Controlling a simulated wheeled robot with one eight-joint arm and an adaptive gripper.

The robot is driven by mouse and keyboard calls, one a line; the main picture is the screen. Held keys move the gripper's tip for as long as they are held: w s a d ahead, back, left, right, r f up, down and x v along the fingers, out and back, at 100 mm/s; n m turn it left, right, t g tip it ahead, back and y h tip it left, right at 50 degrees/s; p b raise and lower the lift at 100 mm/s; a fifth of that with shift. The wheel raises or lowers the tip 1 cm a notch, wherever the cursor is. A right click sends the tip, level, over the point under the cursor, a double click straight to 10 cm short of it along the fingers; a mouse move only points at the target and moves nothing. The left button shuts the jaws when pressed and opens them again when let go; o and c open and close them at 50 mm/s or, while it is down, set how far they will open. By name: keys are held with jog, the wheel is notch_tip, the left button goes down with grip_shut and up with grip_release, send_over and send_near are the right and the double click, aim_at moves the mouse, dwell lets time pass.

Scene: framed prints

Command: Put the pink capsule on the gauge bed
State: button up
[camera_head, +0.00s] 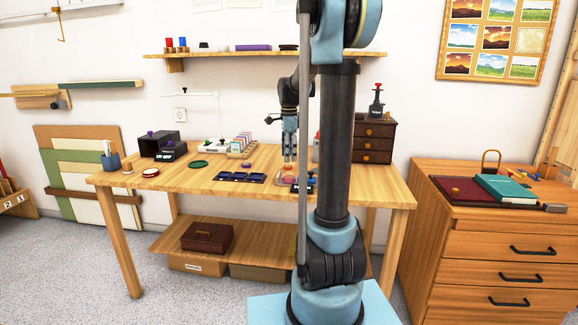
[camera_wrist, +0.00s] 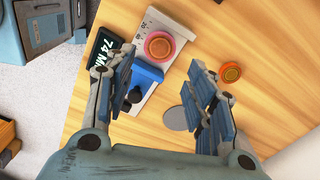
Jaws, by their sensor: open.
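The pink capsule (camera_wrist: 151,42), a round pink piece with an orange top, shows in the wrist view on the pale bed of the gauge (camera_wrist: 147,25). The gauge has a blue block (camera_wrist: 148,72) and a black display (camera_wrist: 101,47) with white figures. My gripper (camera_wrist: 162,60) is open above the gauge, its fingers on either side, with nothing held between them. The capsule lies just beyond the fingertips, apart from them as far as I can tell. In the head view my gripper (camera_head: 290,157) hangs over the table; my arm partly hides the gauge area.
A small orange round container (camera_wrist: 230,72) and a grey disc (camera_wrist: 175,118) lie right of the gauge. On the table (camera_head: 180,183) are a dark blue tray (camera_head: 240,178), a green disc (camera_head: 198,164) and a small drawer chest (camera_head: 374,140).

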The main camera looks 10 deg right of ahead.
jog(key=s+n+t, duration=0.1)
jog(key=s+n, duration=0.8)
jog(key=s, duration=1.1)
jog(key=s+f+n+t, duration=0.1)
jog(key=s+f+n, duration=0.8)
jog(key=s+f, duration=0.4)
jog(key=shift+s, duration=0.9)
jog(key=shift+d, duration=0.1)
